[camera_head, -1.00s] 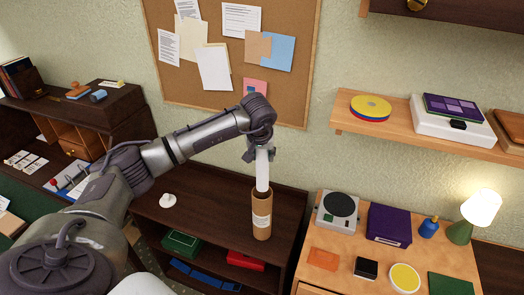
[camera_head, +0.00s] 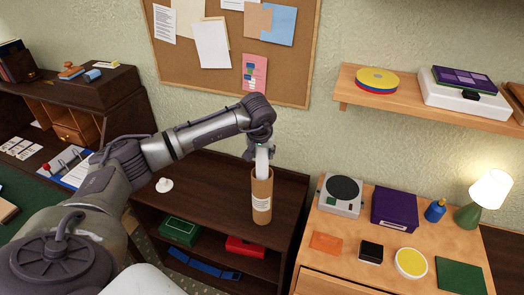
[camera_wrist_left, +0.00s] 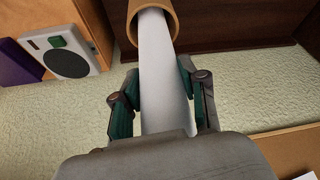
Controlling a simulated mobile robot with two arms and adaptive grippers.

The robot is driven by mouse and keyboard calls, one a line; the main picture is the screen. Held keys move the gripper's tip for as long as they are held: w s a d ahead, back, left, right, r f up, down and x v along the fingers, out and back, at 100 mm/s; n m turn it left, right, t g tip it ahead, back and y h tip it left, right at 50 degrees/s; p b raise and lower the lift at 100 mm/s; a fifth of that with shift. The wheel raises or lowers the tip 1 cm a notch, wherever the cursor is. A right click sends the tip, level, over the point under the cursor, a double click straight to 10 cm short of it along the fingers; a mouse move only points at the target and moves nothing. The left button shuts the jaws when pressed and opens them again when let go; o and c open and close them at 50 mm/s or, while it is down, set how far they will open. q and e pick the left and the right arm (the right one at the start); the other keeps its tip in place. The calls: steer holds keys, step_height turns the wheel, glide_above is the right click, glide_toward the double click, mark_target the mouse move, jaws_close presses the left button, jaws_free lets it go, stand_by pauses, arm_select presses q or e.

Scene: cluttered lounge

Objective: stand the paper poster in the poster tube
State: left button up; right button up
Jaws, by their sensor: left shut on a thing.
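The paper poster (camera_head: 262,160) is a white roll. My left gripper (camera_head: 259,149) is shut on its upper part, from above. The poster tube (camera_head: 262,199) is a brown cardboard cylinder with a white label, upright on the dark shelf unit. The poster's lower end is inside the tube's mouth and hidden there; a short white length shows between tube and gripper. In the left wrist view the poster (camera_wrist_left: 160,70) runs between the gripper's fingers (camera_wrist_left: 162,100) into the tube's open rim (camera_wrist_left: 173,14). My right gripper is not in view.
The dark shelf unit (camera_head: 215,190) has a small white object (camera_head: 164,185) on top, left of the tube. At right, a wooden cabinet holds a grey device (camera_head: 341,194), a purple box (camera_head: 394,208) and a lamp (camera_head: 488,195). A corkboard (camera_head: 235,70) hangs behind.

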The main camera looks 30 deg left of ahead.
mark_target(261, 170)
arm_select(q)
step_height(261, 170, down, 2)
steer(key=shift+f+b, duration=0.25)
steer(key=shift+b, duration=0.55)
step_height(261, 170, down, 5)
steer(key=b, duration=0.4)
steer(key=shift+s+d+f+b, duration=0.2)
steer(key=shift+s+f+b, duration=0.2)
steer(key=shift+f, duration=0.15)
steer(key=o, duration=1.2)
steer(key=shift+w+f, duration=0.1)
steer(key=v, duration=1.2)
steer(key=shift+w+a+r, duration=0.1)
steer(key=shift+w+r, duration=0.15)
steer(key=shift+r, duration=0.3)
